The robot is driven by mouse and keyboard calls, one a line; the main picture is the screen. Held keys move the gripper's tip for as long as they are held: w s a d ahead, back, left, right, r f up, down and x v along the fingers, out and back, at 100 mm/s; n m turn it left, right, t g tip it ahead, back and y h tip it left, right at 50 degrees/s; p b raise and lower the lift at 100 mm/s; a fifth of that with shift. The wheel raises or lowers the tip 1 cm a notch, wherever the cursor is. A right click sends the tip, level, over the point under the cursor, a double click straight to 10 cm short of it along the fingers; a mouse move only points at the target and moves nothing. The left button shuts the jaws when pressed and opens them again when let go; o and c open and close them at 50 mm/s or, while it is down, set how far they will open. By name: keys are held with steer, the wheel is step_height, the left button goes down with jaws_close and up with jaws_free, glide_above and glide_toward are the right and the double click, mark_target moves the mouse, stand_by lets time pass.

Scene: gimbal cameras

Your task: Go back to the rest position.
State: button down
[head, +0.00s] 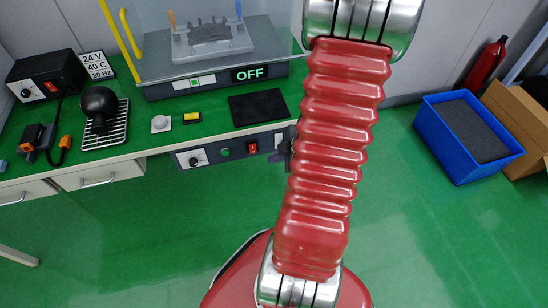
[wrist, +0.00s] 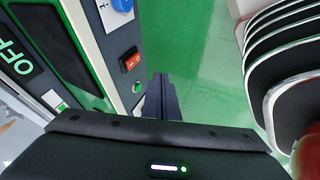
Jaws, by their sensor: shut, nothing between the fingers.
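My gripper (wrist: 161,82) shows in the wrist view as dark fingers closed together, with nothing seen between them. It is over the green floor, just right of the bench's front panel, apart from it as far as I can see. In the head view, a dark part of my gripper (head: 287,143) shows at the left edge of my red arm, by the right end of the front panel. The rest of it is hidden behind the arm.
The bench (head: 130,147) stands at the left. On it are an enclosure with an OFF display (head: 248,74), a black mat (head: 258,108) and a black ball-shaped thing (head: 99,101). The front panel has a red switch (wrist: 130,61). A blue crate (head: 440,143) stands right; floor between is clear.

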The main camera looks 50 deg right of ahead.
stand_by(0.4)
steer(key=s+d+f+m+g+h, duration=0.1)
steer(key=s+d+m+g+h, duration=0.3)
steer(key=s+d+m, duration=0.25)
step_height(320, 180, up, 8)
steer(key=s+m+g+h, duration=0.1)
steer(key=s+m+g, duration=0.1)
steer(key=m, duration=0.3)
steer(key=w+a+r+t+y, duration=0.1)
steer(key=w+a+r, duration=0.1)
steer(key=a+r, duration=0.5)
steer(key=w+a+r+n+t+y, duration=0.1)
steer(key=a+r, duration=0.6)
steer(key=a, duration=0.8)
steer(key=w+a+r+t+y, duration=0.2)
steer(key=w+a+r, duration=0.2)
steer(key=a+r, duration=0.4)
steer(key=a, duration=0.3)
steer(key=shift+w+a+t, duration=0.15)
steer(key=shift+a+t, duration=0.25)
steer(key=c, duration=2.5)
jaws_free()
steer(key=shift+c, duration=0.2)
